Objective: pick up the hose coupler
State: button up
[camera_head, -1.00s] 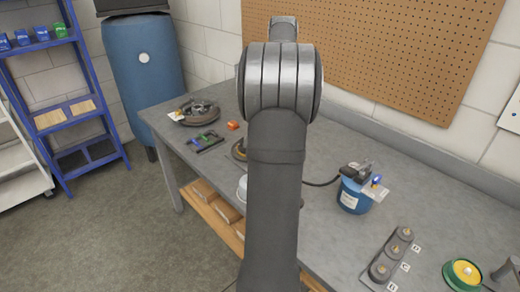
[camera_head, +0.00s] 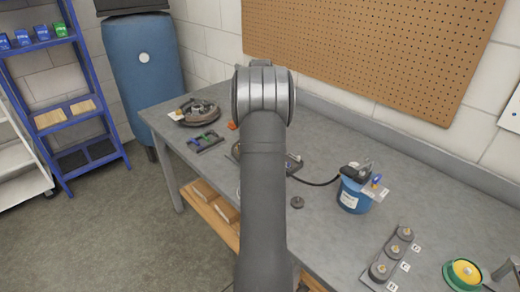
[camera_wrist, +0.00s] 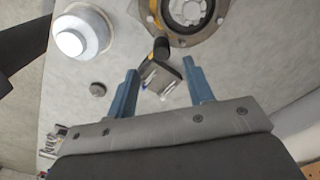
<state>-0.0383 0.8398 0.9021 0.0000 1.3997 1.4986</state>
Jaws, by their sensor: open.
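I cannot tell for certain which thing is the hose coupler. Beyond and between the fingertips, in the picture, lie a black and yellow cylindrical piece (camera_wrist: 161,48) and a dark flat item with white and blue parts (camera_wrist: 163,77). In the head view my arm hides the gripper.
A white round dish (camera_wrist: 82,38) and a ring-shaped flange (camera_wrist: 184,33) lie near the gripper. On the grey bench (camera_head: 330,237), a blue canister (camera_head: 350,198) with a black hose, a rack of several round fittings (camera_head: 380,270) and a green-yellow reel (camera_head: 464,273) stand right.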

jog(key=shift+w+f, duration=0.15)
jog(key=shift+f, duration=3.05)
grip_shut()
